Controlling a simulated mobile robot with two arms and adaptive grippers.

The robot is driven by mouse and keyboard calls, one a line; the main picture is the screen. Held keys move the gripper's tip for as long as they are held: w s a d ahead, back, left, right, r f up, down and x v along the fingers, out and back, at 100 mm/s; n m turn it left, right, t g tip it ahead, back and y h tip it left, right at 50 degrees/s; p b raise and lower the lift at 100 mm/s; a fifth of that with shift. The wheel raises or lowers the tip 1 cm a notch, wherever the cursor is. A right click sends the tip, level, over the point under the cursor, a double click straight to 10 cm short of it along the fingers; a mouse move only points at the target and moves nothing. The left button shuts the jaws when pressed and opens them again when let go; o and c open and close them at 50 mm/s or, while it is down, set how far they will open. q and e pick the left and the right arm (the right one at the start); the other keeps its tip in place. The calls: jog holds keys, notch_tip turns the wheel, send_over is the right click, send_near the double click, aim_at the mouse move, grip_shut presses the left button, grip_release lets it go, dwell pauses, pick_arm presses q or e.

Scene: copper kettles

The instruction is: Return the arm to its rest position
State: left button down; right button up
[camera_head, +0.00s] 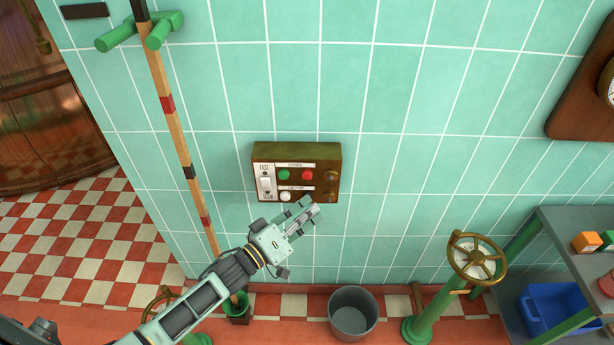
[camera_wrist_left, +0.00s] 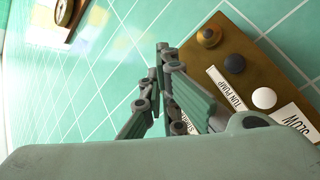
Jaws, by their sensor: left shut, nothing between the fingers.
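My left arm reaches in from the lower left in the head view. Its gripper (camera_head: 313,210) is shut and empty, in front of the lower edge of a brown control box (camera_head: 262,152) on the tiled wall. In the left wrist view the closed fingers (camera_wrist_left: 163,52) stand beside the control box (camera_wrist_left: 262,55), overlapping its left edge in the picture. I cannot tell whether they touch it. My right gripper is out of view.
A wooden pole (camera_head: 178,140) with coloured bands leans left of the box. Below stand a grey bucket (camera_head: 352,314) and a green valve stand with a brass handwheel (camera_head: 477,258). A grey shelf (camera_head: 560,228) with a blue bin (camera_head: 548,305) is at right.

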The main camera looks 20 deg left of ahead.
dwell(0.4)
pick_arm(q)
jog(key=s+a+f+m+g+y, duration=0.1)
jog(key=s+a+f+g+y, duration=0.3)
jog(key=f, duration=0.7)
jog(key=s+a+f+y, duration=0.1)
jog(key=s+a+f, duration=0.1)
jog(key=s+f, duration=0.6)
jog(key=s+a+f+m+g+y, duration=0.1)
jog(key=s+a+f+g+y, duration=0.15)
jog(key=f, duration=1.05)
jog(key=s+f+m+g, duration=0.1)
jog(key=s+f+g, duration=0.2)
jog(key=s, duration=0.8)
jog(key=s+f+m+g+y, duration=0.1)
jog(key=s+f+g, duration=0.1)
jog(key=s+f, duration=0.5)
jog(key=s+f+m+g+y, duration=0.1)
jog(key=s+f, duration=0.5)
jog(key=s, duration=1)
jog(key=m+g, duration=0.1)
jog(key=g, duration=0.1)
jog(key=shift+d+g, duration=0.35)
jog(key=shift+d, duration=0.05)
jog(key=shift+w+d, duration=0.1)
